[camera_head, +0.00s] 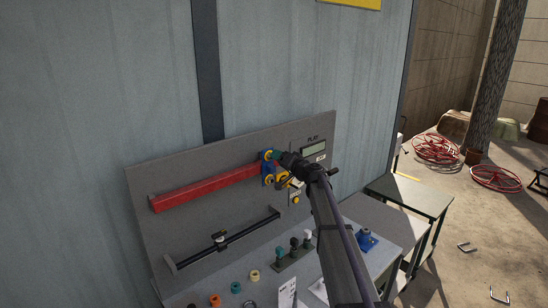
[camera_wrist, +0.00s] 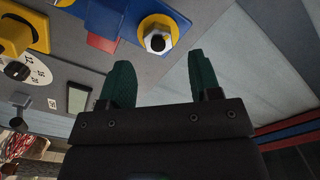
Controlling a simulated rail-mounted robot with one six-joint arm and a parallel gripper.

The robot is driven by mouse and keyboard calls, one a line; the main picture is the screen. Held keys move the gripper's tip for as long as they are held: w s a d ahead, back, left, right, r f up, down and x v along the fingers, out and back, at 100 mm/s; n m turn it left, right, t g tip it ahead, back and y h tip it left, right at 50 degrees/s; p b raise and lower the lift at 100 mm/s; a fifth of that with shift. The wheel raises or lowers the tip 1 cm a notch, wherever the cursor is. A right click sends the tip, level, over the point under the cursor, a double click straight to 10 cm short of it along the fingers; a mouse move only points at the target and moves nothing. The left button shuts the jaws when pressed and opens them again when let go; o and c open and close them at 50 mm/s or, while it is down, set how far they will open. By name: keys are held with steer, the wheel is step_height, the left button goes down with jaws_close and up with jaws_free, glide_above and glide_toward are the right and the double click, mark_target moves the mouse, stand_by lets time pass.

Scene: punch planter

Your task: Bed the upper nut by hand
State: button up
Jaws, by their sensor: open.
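A blue bracket (camera_head: 267,169) with yellow rings sits at the right end of a red beam (camera_head: 205,188) on the grey panel. In the wrist view, a pale hex nut (camera_wrist: 157,42) sits on a yellow ring (camera_wrist: 172,27) at one end of the blue bracket (camera_wrist: 122,14). My gripper (camera_head: 277,155) is at the upper end of the bracket in the head view and partly hides it. In the wrist view, the two green fingers of my gripper (camera_wrist: 159,62) are apart and empty, with the nut beyond the gap between their tips.
A display (camera_head: 313,149) marked FLAT is right of the bracket. A dial (camera_wrist: 28,72) and a yellow block (camera_wrist: 14,34) show at left in the wrist view. Below, a dark bar (camera_head: 225,240) crosses the panel; several coloured rings and a blue part (camera_head: 366,240) lie on the bench.

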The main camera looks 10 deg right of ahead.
mark_target(274, 166)
steer(key=x, duration=0.4)
steer(key=shift+w, duration=0.1)
steer(key=c, duration=0.9)
steer(key=m, duration=0.4)
steer(key=shift+d+f, duration=0.1)
steer(key=o, duration=0.9)
